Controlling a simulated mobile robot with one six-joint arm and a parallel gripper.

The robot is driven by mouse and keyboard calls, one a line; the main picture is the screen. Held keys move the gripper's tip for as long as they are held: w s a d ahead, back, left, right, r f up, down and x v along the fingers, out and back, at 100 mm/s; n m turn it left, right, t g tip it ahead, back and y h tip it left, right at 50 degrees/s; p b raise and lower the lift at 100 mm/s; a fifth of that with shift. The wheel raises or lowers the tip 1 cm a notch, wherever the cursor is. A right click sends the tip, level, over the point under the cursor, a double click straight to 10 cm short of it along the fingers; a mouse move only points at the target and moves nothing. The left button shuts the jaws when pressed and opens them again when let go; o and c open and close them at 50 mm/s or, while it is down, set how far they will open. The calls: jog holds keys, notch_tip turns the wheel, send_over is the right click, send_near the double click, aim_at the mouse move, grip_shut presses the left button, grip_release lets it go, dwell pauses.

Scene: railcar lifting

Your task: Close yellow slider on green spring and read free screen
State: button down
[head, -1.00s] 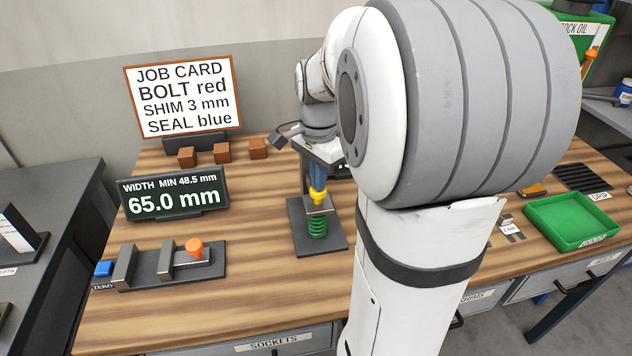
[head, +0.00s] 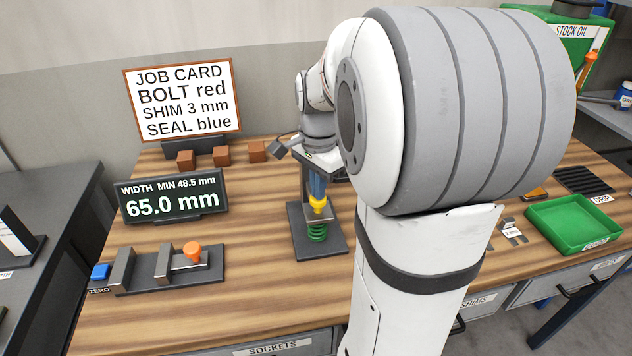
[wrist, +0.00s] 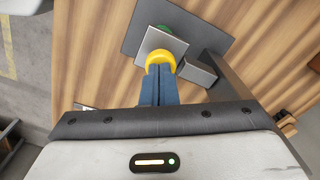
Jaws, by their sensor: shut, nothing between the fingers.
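The yellow slider (head: 319,204) sits with its grey plate on top of the green spring (head: 317,233), on a dark stand (head: 334,243). My gripper (head: 317,190) points down with its blue fingers shut and empty, their tips at the yellow slider's top. In the wrist view the shut fingertips (wrist: 158,72) meet the yellow slider (wrist: 160,58), with a bit of green spring (wrist: 163,28) beyond it. A dark part at the top of the stand is mostly hidden by my arm, and no reading shows there. The width screen (head: 172,196) at left reads 65.0 mm, MIN 48.5 mm.
A dark gauge with an orange knob (head: 192,250) and a blue ZERO button (head: 100,271) stands at front left. A job card (head: 183,97) and several brown blocks (head: 221,156) are behind. A green tray (head: 575,223) is at right. Bare wood lies around the stand.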

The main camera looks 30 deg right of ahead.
notch_tip(320, 180, up, 10)
jog(key=p, duration=0.8)
dwell(0.4)
dwell(0.4)
jog(key=s+a+f+n+t, duration=0.1)
jog(key=s+a+n+t, duration=0.2)
jog(key=s+a+n, duration=0.8)
jog(key=s+n, duration=0.1)
jog(key=n, duration=0.3)
jog(key=shift+s+a+f, duration=0.2)
jog(key=shift+s+a, duration=0.1)
jog(key=shift+a, duration=0.1)
dwell(0.5)
